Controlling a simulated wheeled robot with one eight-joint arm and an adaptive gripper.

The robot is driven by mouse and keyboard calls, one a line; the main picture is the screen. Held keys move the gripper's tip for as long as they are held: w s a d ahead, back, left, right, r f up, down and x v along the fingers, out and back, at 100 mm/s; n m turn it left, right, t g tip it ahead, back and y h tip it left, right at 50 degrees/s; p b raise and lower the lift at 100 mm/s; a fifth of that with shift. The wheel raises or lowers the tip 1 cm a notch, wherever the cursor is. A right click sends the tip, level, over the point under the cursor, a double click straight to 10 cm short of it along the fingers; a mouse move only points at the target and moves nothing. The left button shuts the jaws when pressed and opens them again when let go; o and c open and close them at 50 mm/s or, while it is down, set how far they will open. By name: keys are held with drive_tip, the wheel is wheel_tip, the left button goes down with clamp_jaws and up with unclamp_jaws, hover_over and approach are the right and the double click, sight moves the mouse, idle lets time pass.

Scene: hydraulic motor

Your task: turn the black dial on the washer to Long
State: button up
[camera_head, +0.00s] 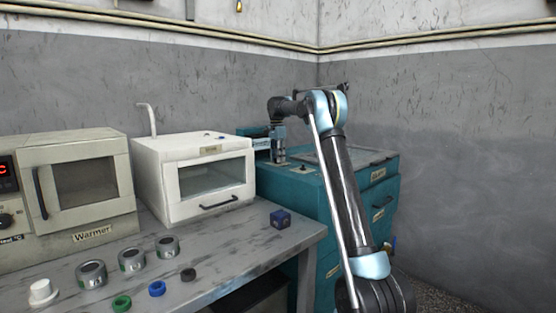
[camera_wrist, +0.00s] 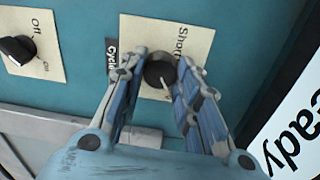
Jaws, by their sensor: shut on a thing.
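The black dial (camera_wrist: 158,70) sits on a cream label plate (camera_wrist: 138,28) on the teal washer (camera_head: 300,193). The word "Short" is readable at the plate's upper right in the wrist view; no "Long" mark shows. A pale pointer line on the dial points toward the bottom of the wrist picture, slightly right. My gripper (camera_wrist: 163,60) has its two blue-grey fingers on either side of the dial and is shut on it. In the head view my gripper (camera_head: 277,150) is over the washer's back left top; the gripped dial cannot be made out there.
A second black knob (camera_wrist: 17,49) with "Off" and "On" marks is left of the gripped dial. A white "Ready" sign (camera_wrist: 292,130) is at the right. A white oven (camera_head: 190,175) stands left of the washer, on a table with jars and caps.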

drive_tip(key=shift+a, duration=0.1)
drive_tip(key=o, duration=1.1)
drive_tip(key=shift+c, duration=0.2)
wheel_tip(320, 180, up, 12)
drive_tip(key=shift+w+a+f, duration=0.15)
drive_tip(key=shift+w, duration=0.2)
